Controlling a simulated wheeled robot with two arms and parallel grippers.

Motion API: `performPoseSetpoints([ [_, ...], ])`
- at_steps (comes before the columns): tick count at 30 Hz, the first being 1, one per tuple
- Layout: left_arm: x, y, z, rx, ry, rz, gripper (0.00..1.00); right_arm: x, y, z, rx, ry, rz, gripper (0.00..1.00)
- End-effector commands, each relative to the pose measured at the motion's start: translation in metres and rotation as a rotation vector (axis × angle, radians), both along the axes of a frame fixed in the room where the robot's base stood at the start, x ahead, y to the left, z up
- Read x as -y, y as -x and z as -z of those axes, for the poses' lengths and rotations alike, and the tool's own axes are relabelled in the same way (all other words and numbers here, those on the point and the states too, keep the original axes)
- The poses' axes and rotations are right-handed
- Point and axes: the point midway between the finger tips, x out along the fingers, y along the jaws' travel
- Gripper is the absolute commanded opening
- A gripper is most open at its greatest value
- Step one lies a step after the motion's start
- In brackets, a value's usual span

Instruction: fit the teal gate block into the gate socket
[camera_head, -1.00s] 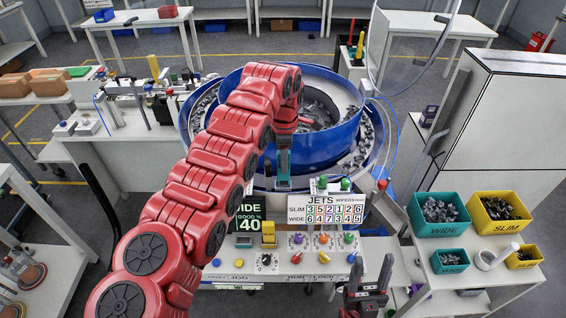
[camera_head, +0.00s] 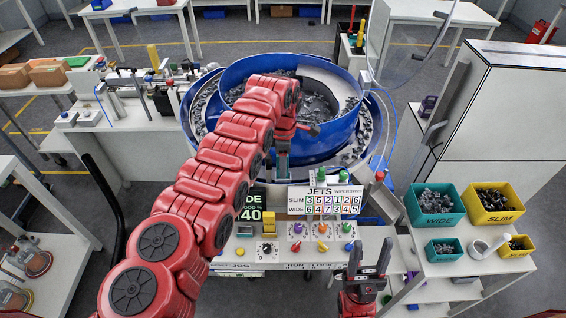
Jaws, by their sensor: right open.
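My left arm reaches in from the left, and its gripper (camera_head: 283,143) is at the near rim of the blue feeder bowl (camera_head: 240,130). A small upright teal-grey piece (camera_head: 282,162), perhaps the gate block, shows right below this gripper. The gate socket cannot be made out; the arm covers part of the near rim. My right gripper (camera_head: 370,258) is open and empty, its dark fingers pointing up, at the front right of the control panel.
The control panel (camera_head: 277,254) has coloured knobs below the JETS board (camera_head: 325,201). To the right, a teal WIDE bin (camera_head: 434,222) and a yellow SLIM bin (camera_head: 492,217) stand on a side table with smaller bins. A tall grey cabinet (camera_head: 510,110) stands behind them.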

Motion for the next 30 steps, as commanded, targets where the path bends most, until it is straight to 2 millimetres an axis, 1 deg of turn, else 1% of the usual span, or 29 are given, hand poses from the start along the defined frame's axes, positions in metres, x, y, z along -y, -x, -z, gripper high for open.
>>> performPoseSetpoints([
  [7,0.000,0.000,0.000,0.000,0.000,0.000,0.52,0.000,0.000,0.000,0.000,0.000,0.000,0.52],
  [10,0.000,0.000,-0.006,0.000,0.000,-0.001,0.52,0.000,0.000,-0.004,0.000,0.000,0.000,0.52],
  [11,0.000,-0.001,-0.005,0.001,0.001,-0.001,0.52,0.000,0.000,0.002,0.000,0.000,0.000,0.52],
  [14,0.000,-0.001,-0.017,0.004,0.002,0.000,0.52,0.000,0.000,0.013,0.000,0.000,0.000,0.52],
  [18,0.002,-0.001,-0.047,0.007,0.003,0.000,0.52,0.000,0.000,0.034,0.000,0.000,0.000,0.52],
  [20,0.003,-0.001,-0.060,0.006,0.001,0.003,0.52,0.000,0.000,0.031,0.000,0.000,0.000,0.52],
  [23,0.003,0.000,-0.072,0.002,0.002,0.003,0.52,0.000,0.000,0.035,0.000,0.000,0.000,0.52],
  [24,0.003,0.001,-0.077,-0.001,0.003,0.002,0.52,0.000,0.000,0.035,0.000,0.000,0.000,0.52],
  [25,0.002,0.001,-0.094,-0.003,0.001,0.001,0.52,0.000,0.000,0.017,-0.001,0.000,0.000,0.52],
  [26,0.002,0.001,-0.101,-0.002,0.000,0.001,0.52,0.000,0.000,0.010,0.000,0.000,0.000,0.52],
  [27,0.001,0.001,-0.107,-0.001,0.001,0.000,0.52,0.000,0.000,0.004,0.001,0.000,0.000,0.52],
  [30,0.000,0.000,-0.117,0.001,0.001,0.000,0.52,0.000,0.000,-0.006,0.000,0.000,0.000,0.52],
])
